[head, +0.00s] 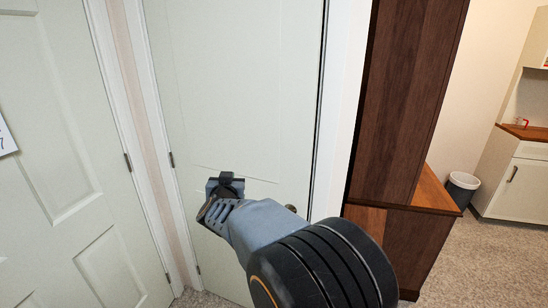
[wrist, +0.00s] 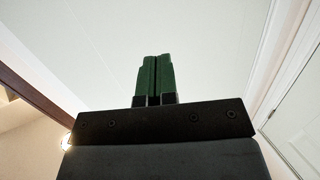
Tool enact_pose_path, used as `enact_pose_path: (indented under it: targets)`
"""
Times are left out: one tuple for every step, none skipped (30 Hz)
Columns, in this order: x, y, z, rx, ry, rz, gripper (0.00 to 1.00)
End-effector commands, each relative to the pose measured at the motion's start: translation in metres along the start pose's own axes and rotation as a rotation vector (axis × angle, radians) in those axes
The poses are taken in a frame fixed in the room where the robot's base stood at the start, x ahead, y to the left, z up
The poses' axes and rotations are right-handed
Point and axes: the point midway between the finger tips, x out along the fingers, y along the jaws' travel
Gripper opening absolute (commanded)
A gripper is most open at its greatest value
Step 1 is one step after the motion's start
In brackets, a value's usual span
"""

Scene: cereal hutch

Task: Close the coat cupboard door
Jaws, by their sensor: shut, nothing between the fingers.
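The pale cupboard door (head: 235,90) fills the middle of the head view, with hinges on its left side and a round knob (head: 291,208) low on its right. It stands about flush in its white frame, with a thin dark line along its right edge; I cannot tell whether it is fully shut. My gripper (head: 226,180) is in front of the door, left of the knob, and looks close to or against the panel; contact is unclear. In the wrist view my gripper's green fingers (wrist: 155,75) are together and empty, before a plain pale surface.
Another white panelled door (head: 60,130), with a paper sign at its edge, is at the left. A dark brown wooden hutch (head: 410,100) stands right of the frame. A bin (head: 462,188) and a white cabinet (head: 515,185) are farther right, with open carpet before them.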

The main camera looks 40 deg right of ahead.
Motion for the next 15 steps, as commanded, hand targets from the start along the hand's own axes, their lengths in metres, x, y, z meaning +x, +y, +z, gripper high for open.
enact_pose_path:
  targets:
    - [0.008,0.017,-0.002,-0.003,0.033,0.090,0.00]
    - [0.011,0.026,-0.004,-0.006,0.050,0.140,0.00]
    - [0.014,0.037,-0.006,-0.011,0.070,0.199,0.00]
    - [0.015,0.044,-0.006,-0.014,0.081,0.240,0.00]
    - [0.016,0.050,-0.007,-0.019,0.091,0.276,0.00]
    - [0.017,0.058,-0.008,-0.023,0.102,0.318,0.00]
    - [0.017,0.062,-0.008,-0.027,0.108,0.343,0.00]
    - [0.018,0.066,-0.009,-0.030,0.112,0.365,0.00]
    - [0.019,0.071,-0.009,-0.033,0.118,0.388,0.00]
    - [0.021,0.073,-0.010,-0.035,0.121,0.400,0.00]
    - [0.023,0.076,-0.010,-0.036,0.122,0.410,0.00]
    - [0.026,0.079,-0.011,-0.038,0.123,0.419,0.00]
    - [0.030,0.081,-0.011,-0.039,0.124,0.423,0.00]
    - [0.033,0.083,-0.012,-0.038,0.125,0.425,0.00]
    - [0.039,0.086,-0.013,-0.038,0.125,0.427,0.00]
